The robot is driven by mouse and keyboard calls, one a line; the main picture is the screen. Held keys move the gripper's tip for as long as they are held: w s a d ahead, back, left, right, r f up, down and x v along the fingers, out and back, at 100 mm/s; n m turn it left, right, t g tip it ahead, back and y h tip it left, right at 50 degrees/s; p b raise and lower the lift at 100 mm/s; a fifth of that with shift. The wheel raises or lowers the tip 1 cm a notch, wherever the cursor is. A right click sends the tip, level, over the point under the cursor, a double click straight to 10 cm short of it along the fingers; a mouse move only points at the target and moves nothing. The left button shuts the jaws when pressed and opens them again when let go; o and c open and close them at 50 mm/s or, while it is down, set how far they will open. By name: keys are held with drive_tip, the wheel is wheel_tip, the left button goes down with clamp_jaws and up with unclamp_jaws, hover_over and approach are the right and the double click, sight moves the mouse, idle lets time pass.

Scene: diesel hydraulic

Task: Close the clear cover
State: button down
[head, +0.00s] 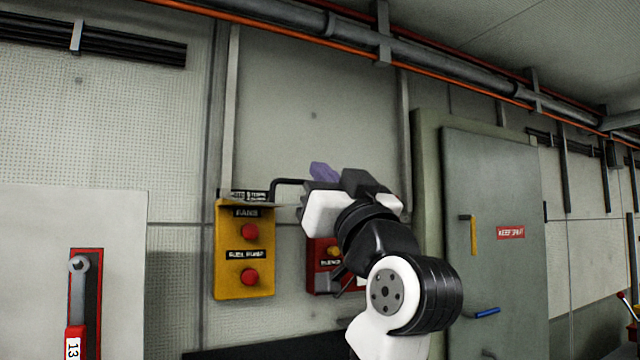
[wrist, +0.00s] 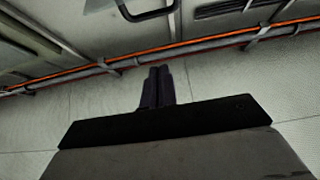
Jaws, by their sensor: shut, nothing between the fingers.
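A yellow control box (head: 232,272) with two red buttons is on the wall left of my arm in the head view. A thin greyish flap (head: 255,203), which looks like the clear cover, sticks out at the box's top edge, raised off the buttons. My gripper (head: 322,170) is up and to the right of the flap, apart from it, partly hidden behind my wrist. In the wrist view its dark fingers (wrist: 158,86) are together and empty, with the wall and orange pipe beyond. The cover cannot be made out in the wrist view.
A red box (head: 318,272) on the wall is partly hidden behind my arm. A grey door (head: 490,270) with a yellow handle is to the right. A panel with a red-handled lever (head: 78,300) is at left. Pipes (head: 350,35) run overhead.

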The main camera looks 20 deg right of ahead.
sight(274, 191)
drive_tip(key=p+x, duration=0.4)
drive_tip(key=x, duration=0.4)
drive_tip(key=shift+w+f, duration=0.3)
drive_tip(key=shift+f, duration=0.7)
drive_tip(key=shift+w+f, duration=0.25)
drive_tip(key=shift+f, duration=0.75)
drive_tip(key=shift+s+f, duration=0.1)
